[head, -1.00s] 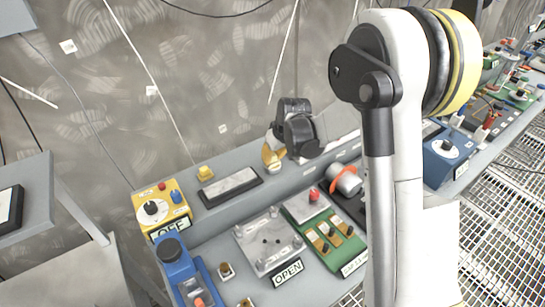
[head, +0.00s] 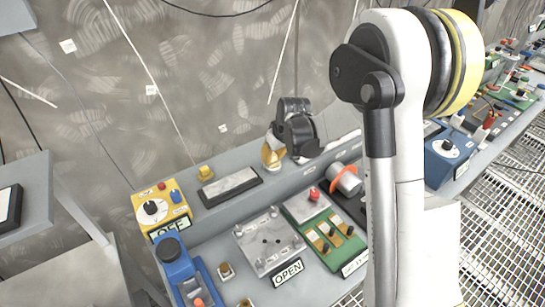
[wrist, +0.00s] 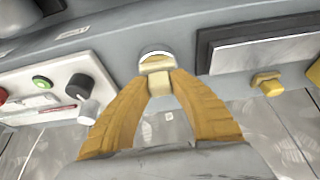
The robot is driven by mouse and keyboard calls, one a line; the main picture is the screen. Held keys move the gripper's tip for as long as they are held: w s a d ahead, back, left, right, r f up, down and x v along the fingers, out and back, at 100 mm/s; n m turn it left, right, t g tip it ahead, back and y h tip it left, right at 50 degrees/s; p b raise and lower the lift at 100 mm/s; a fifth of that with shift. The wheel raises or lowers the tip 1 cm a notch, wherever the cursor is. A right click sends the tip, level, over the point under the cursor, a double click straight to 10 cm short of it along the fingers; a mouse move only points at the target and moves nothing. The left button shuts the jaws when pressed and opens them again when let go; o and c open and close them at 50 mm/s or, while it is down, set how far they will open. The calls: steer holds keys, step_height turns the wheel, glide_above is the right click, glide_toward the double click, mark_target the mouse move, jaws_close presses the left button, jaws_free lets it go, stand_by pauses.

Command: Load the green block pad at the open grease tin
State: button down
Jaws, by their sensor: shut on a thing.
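My gripper (head: 271,156) is over the raised back ledge, just right of a grey slab in the head view. In the wrist view its yellow fingers (wrist: 157,95) are closed on a small pale tan block (wrist: 159,78); no green shows on it. A round tin with a pale rim (wrist: 155,53) sits on the ledge right at the fingertips, partly hidden by the block. I cannot tell whether the block touches the tin's inside. In the head view the fingers mostly cover the tin.
The grey slab in a dark tray (head: 230,186) and a yellow piece (head: 205,173) stand left of my gripper. A grey cylinder with an orange ring (head: 345,180) is at right.

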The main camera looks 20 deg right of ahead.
mark_target(273, 154)
steer(key=shift+r, duration=0.1)
steer(key=shift+r+p, duration=2.15)
steer(key=shift+r, duration=1.25)
steer(key=shift+f, duration=0.1)
